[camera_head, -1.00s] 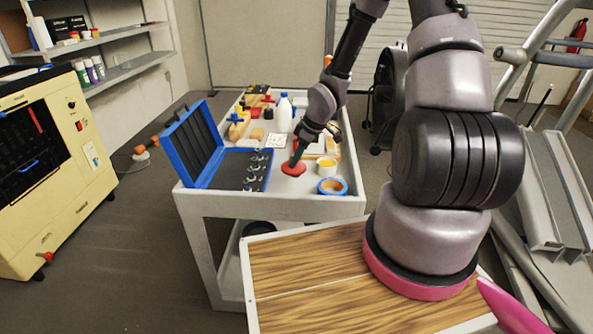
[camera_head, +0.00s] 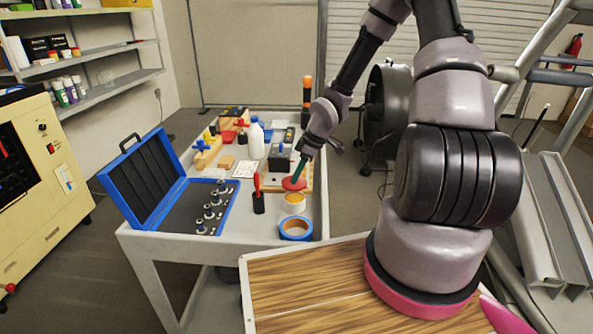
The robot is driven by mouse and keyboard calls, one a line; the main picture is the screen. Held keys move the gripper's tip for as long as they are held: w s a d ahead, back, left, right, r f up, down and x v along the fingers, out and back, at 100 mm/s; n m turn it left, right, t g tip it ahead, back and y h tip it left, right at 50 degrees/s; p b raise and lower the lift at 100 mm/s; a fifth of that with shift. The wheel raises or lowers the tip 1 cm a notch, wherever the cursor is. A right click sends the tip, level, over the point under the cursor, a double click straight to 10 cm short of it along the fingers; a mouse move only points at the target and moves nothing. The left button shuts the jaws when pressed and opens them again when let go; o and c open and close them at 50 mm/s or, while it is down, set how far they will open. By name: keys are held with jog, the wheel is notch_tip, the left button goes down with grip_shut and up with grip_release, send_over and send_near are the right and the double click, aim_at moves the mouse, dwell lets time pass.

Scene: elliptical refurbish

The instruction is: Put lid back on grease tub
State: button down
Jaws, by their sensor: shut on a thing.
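The red round lid (camera_head: 292,184) shows just above and behind the grease tub in the picture. My gripper (camera_head: 299,171) reaches down to the lid from above and is shut on it; the fingertips are small and partly hidden. The grease tub (camera_head: 294,204) is a small white tub with a yellowish top, standing near the right edge of the cart. The lid overlaps the tub's far side in this view. I cannot tell whether they touch.
A blue tape roll (camera_head: 296,229) lies in front of the tub. A red-and-black tool (camera_head: 258,198) stands to its left. An open blue socket case (camera_head: 166,190) fills the cart's left side. A white bottle (camera_head: 256,140) and other items stand behind.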

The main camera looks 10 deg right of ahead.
aim_at(299, 182)
jog(key=shift+f, duration=2.2)
jog(key=shift+f, duration=0.15)
dwell(0.3)
jog(key=c, duration=0.6)
grip_release()
jog(key=shift+o, duration=0.4)
jog(key=o, duration=0.4)
jog(key=shift+r, duration=3.5)
